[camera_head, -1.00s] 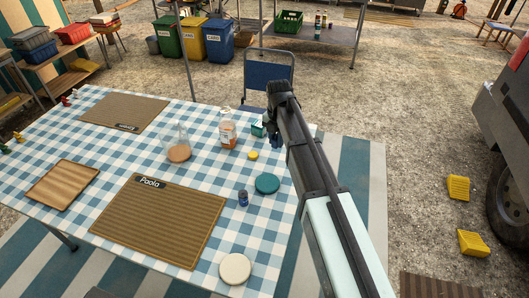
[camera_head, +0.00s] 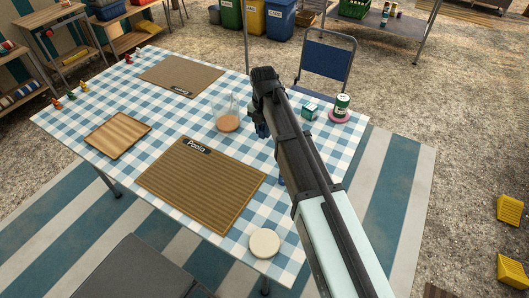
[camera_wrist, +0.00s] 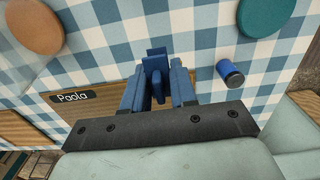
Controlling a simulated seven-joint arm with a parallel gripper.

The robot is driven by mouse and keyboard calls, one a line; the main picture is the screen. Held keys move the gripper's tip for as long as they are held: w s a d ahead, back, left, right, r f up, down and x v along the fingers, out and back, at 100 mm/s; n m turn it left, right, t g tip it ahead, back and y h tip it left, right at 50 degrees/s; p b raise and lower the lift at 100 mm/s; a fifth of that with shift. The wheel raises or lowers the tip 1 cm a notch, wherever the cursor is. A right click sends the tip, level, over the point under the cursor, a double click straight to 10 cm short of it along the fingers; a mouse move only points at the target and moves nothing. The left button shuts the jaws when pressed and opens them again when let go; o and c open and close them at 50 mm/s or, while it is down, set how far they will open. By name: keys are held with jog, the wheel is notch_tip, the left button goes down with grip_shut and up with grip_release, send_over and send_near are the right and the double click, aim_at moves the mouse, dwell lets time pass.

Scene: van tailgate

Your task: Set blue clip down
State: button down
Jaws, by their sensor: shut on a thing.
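My gripper (camera_head: 262,131) is over the checked table (camera_head: 208,223), just right of the clear pitcher, and points down. In the wrist view, my gripper (camera_wrist: 157,92) is shut on the blue clip (camera_wrist: 157,66), which sits upright between the two dark blue fingers. The clip is above the cloth, by the edge of the mat labelled Paola (camera_wrist: 95,99); I cannot tell the exact gap. In the head view only a small blue part shows below the gripper.
A small blue jar (camera_wrist: 230,73) and a teal disc (camera_wrist: 265,15) lie nearby.

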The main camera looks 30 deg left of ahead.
aim_at(264, 154)
jog(key=shift+d+f, duration=0.1)
jog(key=shift+f, duration=4.85)
jog(key=shift+f, duration=0.1)
jog(key=c, duration=0.9)
grip_release()
notch_tip(264, 154, up, 12)
jog(key=shift+r, duration=0.15)
jog(key=shift+w, duration=0.1)
